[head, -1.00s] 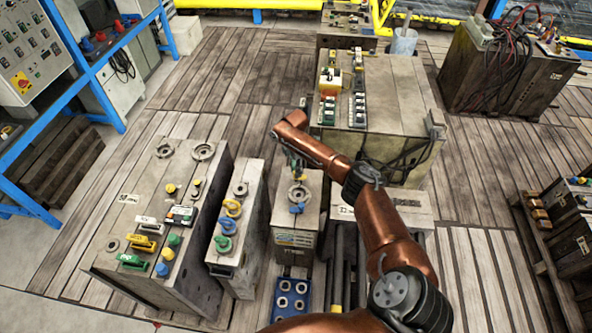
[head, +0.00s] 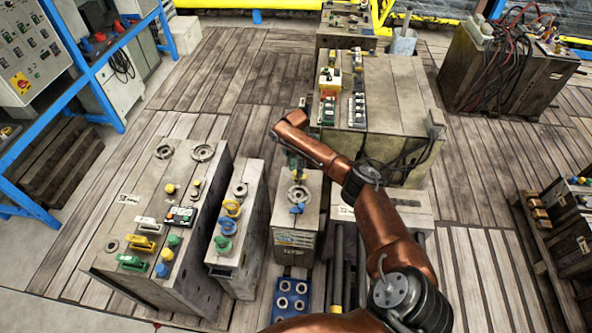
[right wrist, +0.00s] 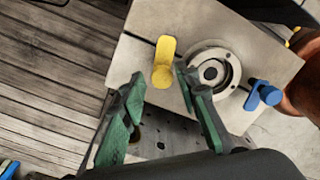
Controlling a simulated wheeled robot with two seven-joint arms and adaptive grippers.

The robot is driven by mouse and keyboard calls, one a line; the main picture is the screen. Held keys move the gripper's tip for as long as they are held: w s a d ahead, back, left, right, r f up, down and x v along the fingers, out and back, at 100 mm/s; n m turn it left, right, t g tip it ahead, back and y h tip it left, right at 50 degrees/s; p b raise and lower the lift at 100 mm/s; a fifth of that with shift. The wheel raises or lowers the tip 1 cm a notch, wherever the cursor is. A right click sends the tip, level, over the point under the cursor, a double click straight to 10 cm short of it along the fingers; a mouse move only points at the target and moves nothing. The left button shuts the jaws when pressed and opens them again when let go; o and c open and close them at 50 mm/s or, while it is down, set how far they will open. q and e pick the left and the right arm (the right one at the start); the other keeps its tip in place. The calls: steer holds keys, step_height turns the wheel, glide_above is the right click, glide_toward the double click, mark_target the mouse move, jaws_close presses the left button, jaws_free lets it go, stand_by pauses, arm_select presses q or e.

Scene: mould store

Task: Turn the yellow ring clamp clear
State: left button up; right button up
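The yellow ring clamp (right wrist: 164,62) stands on the pale top of a narrow mould, left of a round grey ring (right wrist: 233,70) in the right wrist view. A blue clamp (right wrist: 264,94) sits on the ring's other side. My right gripper (head: 296,172) is over the mould's far end. In the right wrist view its green fingers (right wrist: 160,80) are apart and empty, the yellow clamp just beyond their tips. My left gripper is out of view.
A narrow mould with yellow, blue and green clamps (head: 232,208) stands close on the left, beside a wider mould (head: 140,215). A large mould (head: 400,105) stands behind my right arm. A blue tray (head: 291,299) lies in front. Plank floor is clear at back left.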

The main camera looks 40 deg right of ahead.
steer(key=shift+o, duration=0.7)
step_height(320, 180, up, 12)
steer(key=shift+w, duration=0.15)
stand_by(0.4)
